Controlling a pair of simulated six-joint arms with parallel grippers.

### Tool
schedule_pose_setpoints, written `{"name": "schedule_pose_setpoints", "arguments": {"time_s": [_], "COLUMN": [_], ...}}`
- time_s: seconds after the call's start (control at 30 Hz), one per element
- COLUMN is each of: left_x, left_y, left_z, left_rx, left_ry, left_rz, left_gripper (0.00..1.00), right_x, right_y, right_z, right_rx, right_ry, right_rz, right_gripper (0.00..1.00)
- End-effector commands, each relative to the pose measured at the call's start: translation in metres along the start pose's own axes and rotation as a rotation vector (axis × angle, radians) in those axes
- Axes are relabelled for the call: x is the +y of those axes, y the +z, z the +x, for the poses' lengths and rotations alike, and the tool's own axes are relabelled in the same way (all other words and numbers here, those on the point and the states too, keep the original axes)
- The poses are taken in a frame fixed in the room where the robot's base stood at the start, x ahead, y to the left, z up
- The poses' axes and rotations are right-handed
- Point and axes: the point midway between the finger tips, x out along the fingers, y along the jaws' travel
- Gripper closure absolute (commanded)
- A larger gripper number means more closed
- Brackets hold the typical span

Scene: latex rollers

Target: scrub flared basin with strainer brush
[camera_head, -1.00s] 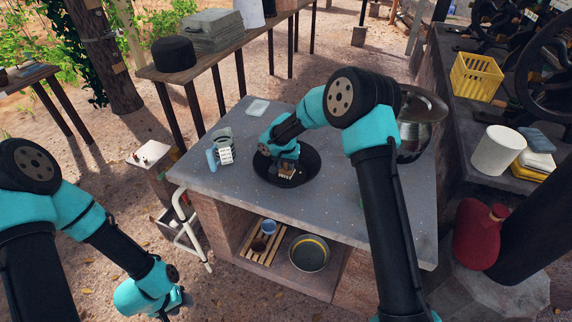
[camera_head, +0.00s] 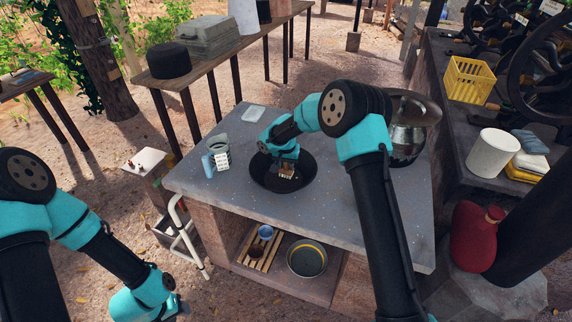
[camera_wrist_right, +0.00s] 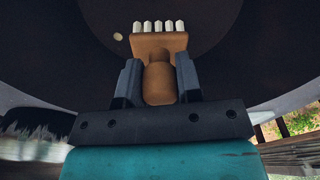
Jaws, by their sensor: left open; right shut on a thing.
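The flared basin (camera_head: 262,180) is a wide dark bowl set in the middle of the grey counter. My right gripper (camera_head: 284,164) is over the basin, reaching down into it. In the right wrist view, my right gripper (camera_wrist_right: 158,88) is shut on the wooden handle of the strainer brush (camera_wrist_right: 160,45). The brush has an orange-brown block with several pale bristle tufts pointing toward the basin's dark inner surface (camera_wrist_right: 100,50). I cannot tell whether the bristles touch it. In the head view the brush (camera_head: 286,173) shows small inside the basin. My left gripper (camera_head: 172,308) is open and empty, low at the left, away from the counter.
A glass jar and a blue-and-white container (camera_head: 217,160) stand on the counter left of the basin. A metal pot (camera_head: 408,140) stands at the right rear. A shelf below holds a wooden rack (camera_head: 258,248) and a bowl (camera_head: 307,257). The front counter is clear.

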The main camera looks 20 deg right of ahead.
Motion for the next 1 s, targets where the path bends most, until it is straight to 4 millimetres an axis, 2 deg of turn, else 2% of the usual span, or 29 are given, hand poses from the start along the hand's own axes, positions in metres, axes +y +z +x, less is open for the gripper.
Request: {"name": "schedule_pose_setpoints", "arguments": {"time_s": [0.3,0.8,1.0], "left_x": [0.0,0.0,0.0], "left_y": [0.0,0.0,0.0], "left_z": [0.0,0.0,0.0], "left_rx": [0.0,0.0,0.0], "left_ry": [0.0,0.0,0.0], "left_rz": [0.0,0.0,0.0], "left_gripper": [0.57,0.57,0.57], "right_x": [-0.001,-0.007,-0.007], "right_y": [0.002,0.033,0.036], "right_z": [-0.001,-0.002,-0.002], "right_rx": [0.001,0.001,-0.001], "right_ry": [0.0,-0.001,0.0], "right_rz": [-0.001,-0.002,0.0], "right_gripper": [1.0,1.0,1.0]}}
